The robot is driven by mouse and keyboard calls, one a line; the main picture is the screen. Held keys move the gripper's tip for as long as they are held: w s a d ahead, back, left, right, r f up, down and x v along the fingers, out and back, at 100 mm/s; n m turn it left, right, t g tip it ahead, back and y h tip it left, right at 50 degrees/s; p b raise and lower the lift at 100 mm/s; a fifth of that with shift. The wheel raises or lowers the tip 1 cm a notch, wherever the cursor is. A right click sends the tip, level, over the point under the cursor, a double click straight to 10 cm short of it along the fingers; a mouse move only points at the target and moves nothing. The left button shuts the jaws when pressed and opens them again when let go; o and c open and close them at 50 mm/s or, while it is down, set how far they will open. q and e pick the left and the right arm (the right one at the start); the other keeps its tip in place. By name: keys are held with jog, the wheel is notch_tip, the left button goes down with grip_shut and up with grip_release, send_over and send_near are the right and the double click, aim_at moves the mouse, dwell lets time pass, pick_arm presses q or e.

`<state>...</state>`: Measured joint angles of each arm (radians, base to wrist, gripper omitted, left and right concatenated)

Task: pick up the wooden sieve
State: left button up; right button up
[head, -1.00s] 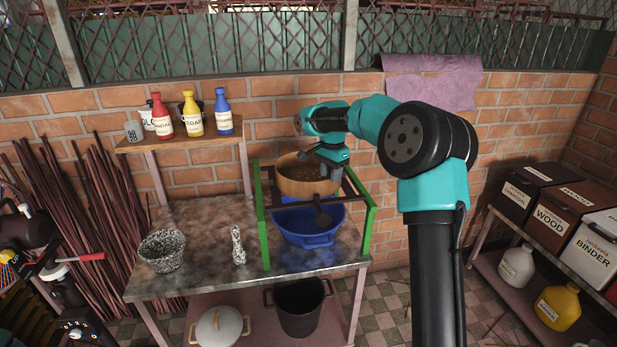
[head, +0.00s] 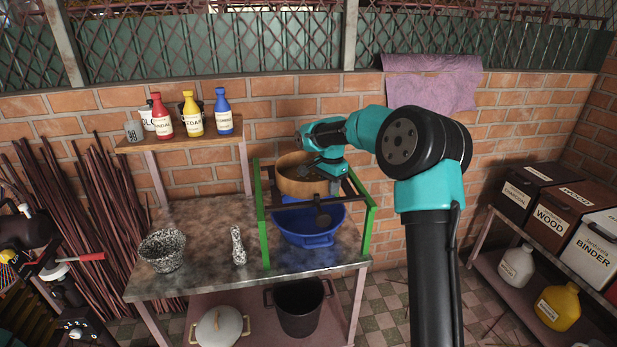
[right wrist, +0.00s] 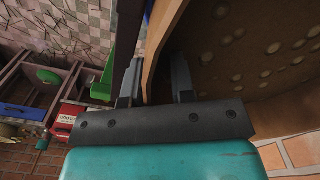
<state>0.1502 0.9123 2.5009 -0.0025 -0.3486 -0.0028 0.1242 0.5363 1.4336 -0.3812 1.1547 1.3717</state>
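The wooden sieve (head: 290,182) is a round, tan-walled ring resting on the green-sided frame (head: 262,220) at the back of the metal table. My right gripper (head: 331,182) is at the sieve's right side, its fingers partly hidden in the head view. In the right wrist view, the right gripper (right wrist: 156,85) has its fingers apart. The sieve's wall (right wrist: 155,52) passes between them, and a gap shows beside the right finger. The sieve's perforated face (right wrist: 255,50) fills the right of that view. My left gripper is not in view.
A speckled mortar (head: 163,250) and pestle (head: 238,246) stand on the table's left. Bottles line the shelf (head: 180,140). The brick wall is close behind.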

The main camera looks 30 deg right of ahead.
grip_shut()
jog(key=shift+r, duration=0.2)
jog(key=shift+r, duration=1.35)
jog(key=shift+s+r, duration=0.1)
jog(key=shift+r, duration=0.2)
jog(key=s+a+r, duration=0.1)
jog(key=s+a, duration=0.8)
jog(key=s, duration=0.4)
jog(key=shift+r, duration=0.15)
jog(key=shift+a, duration=0.1)
